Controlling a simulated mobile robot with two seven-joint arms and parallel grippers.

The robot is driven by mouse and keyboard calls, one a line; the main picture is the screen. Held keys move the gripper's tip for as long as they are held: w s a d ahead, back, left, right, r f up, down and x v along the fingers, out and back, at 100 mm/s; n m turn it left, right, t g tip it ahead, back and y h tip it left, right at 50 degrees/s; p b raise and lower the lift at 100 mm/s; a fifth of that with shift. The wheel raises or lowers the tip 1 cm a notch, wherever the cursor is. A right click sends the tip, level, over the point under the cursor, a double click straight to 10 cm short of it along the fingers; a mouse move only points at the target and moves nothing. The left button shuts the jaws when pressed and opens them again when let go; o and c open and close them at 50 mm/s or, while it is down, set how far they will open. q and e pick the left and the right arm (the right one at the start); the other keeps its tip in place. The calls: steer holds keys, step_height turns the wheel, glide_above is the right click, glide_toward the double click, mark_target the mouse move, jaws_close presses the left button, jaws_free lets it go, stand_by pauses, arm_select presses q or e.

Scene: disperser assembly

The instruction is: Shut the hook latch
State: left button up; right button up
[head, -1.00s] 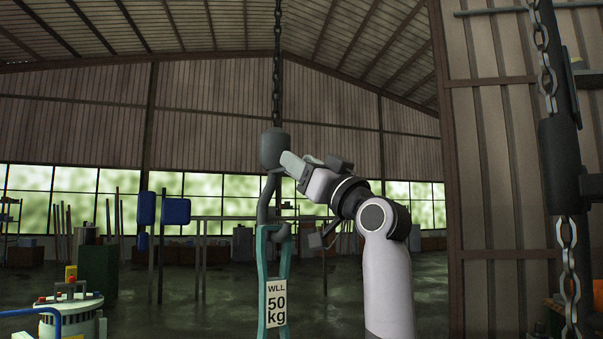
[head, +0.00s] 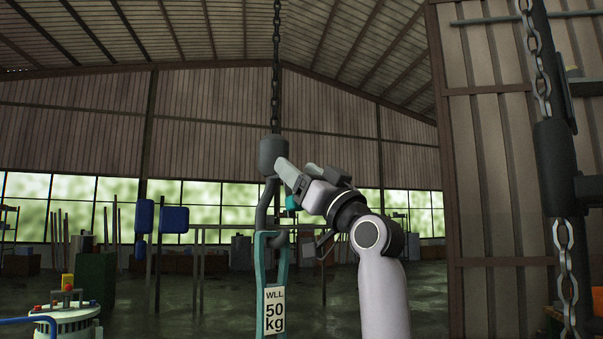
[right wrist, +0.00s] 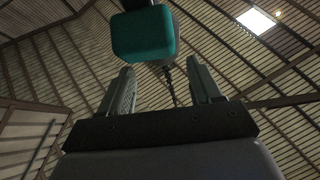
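A dark grey hook (head: 263,212) hangs on a chain below a grey block (head: 273,155), in the middle of the head view. A teal frame (head: 260,285) with a "WLL 50 kg" label (head: 274,310) hangs in the hook. A small teal piece (head: 291,203), perhaps the latch, shows right of the hook, partly hidden by my right gripper (head: 297,167). A teal block (right wrist: 145,35), probably the same piece, shows beyond the fingertips in the right wrist view. The right gripper (right wrist: 162,80) is open, its fingers apart with nothing between them. My left gripper is out of view.
Another chain (head: 563,262) and a dark post (head: 552,165) stand at the right. A round machine (head: 65,322) with red knobs is at the lower left. Blue panels (head: 174,219) on posts stand behind on the left.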

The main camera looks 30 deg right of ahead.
steer(key=b+v, duration=0.1)
steer(key=v, duration=0.6)
steer(key=shift+f, duration=0.1)
stand_by(0.5)
